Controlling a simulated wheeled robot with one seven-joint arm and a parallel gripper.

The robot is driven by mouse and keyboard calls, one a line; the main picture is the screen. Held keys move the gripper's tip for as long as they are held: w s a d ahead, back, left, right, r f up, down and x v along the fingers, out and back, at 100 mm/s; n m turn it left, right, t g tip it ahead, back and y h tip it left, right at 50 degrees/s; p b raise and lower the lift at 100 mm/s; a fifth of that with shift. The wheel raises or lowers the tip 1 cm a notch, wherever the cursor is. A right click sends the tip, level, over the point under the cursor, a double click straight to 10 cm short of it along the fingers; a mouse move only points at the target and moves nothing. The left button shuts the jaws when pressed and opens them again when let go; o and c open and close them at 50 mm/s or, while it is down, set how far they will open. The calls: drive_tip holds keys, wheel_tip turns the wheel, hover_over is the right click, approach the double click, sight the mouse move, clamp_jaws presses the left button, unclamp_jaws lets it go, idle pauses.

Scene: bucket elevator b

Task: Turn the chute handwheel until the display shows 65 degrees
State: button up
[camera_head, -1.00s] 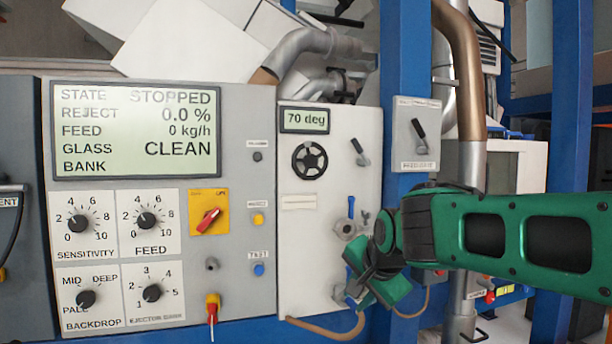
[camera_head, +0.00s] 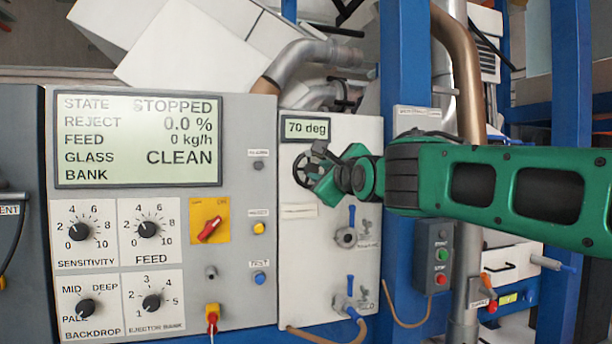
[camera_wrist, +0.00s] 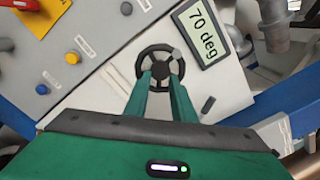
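The black chute handwheel (camera_head: 298,172) is on the light panel, below the small display (camera_head: 306,128) reading 70 deg. My gripper (camera_head: 322,176) is in front of the wheel from the right and hides part of it. In the wrist view, the spoked handwheel (camera_wrist: 160,52) is straight ahead, with the display (camera_wrist: 202,32) to its upper right. There, my gripper's two green fingers (camera_wrist: 161,80) are apart, their tips overlapping the lower half of the wheel near its hub. I cannot tell whether they touch it.
A control cabinet with a large screen (camera_head: 140,140) and several knobs stands to the left. Blue-handled valves (camera_head: 346,238) sit below the wheel on the same panel. A blue post (camera_head: 403,60) rises right of the panel, behind my arm.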

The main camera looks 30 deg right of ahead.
sight(312, 171)
drive_tip(key=x, duration=0.8)
drive_tip(key=shift+w+d+f, duration=0.1)
drive_tip(key=shift+w+f, duration=0.05)
drive_tip(key=shift+w, duration=0.15)
clamp_jaws()
